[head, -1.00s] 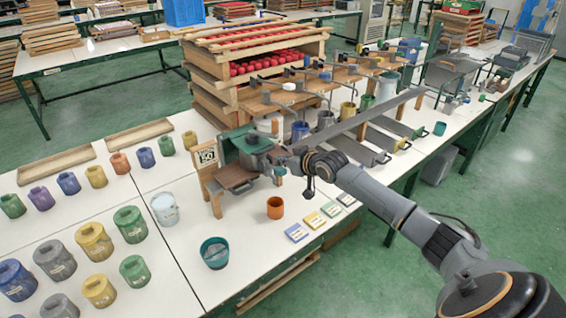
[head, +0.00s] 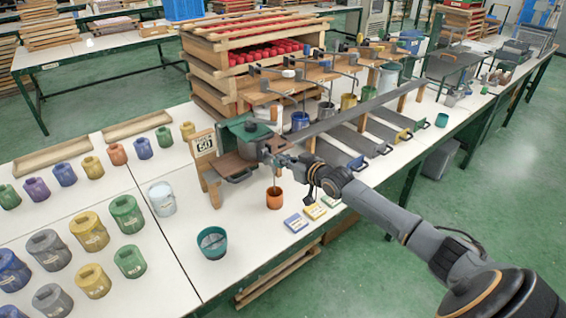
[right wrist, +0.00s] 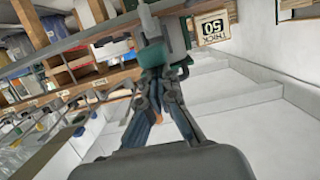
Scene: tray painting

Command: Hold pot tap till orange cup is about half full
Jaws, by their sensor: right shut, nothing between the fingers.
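The green pot (head: 238,130) sits on a wooden stand at the table's front, beside a "50" sign. The orange cup (head: 274,201) stands upright on the white table below the pot's front side. A thin greenish streak (head: 274,178) runs down from near the tap into the cup; the level inside cannot be made out. My right gripper (head: 279,160) is at the tap, its fingers shut with nothing between them. In the right wrist view the gripper (right wrist: 158,88) is close against the teal-green pot part (right wrist: 152,56); the tap itself is mostly hidden. My left gripper is out of view.
A teal cup (head: 212,246) and a pale bucket (head: 162,200) stand to the left. Small coloured cards (head: 296,224) lie right of the orange cup. Several lidded pots fill the left table. Grey trays (head: 335,153) lie behind my right arm.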

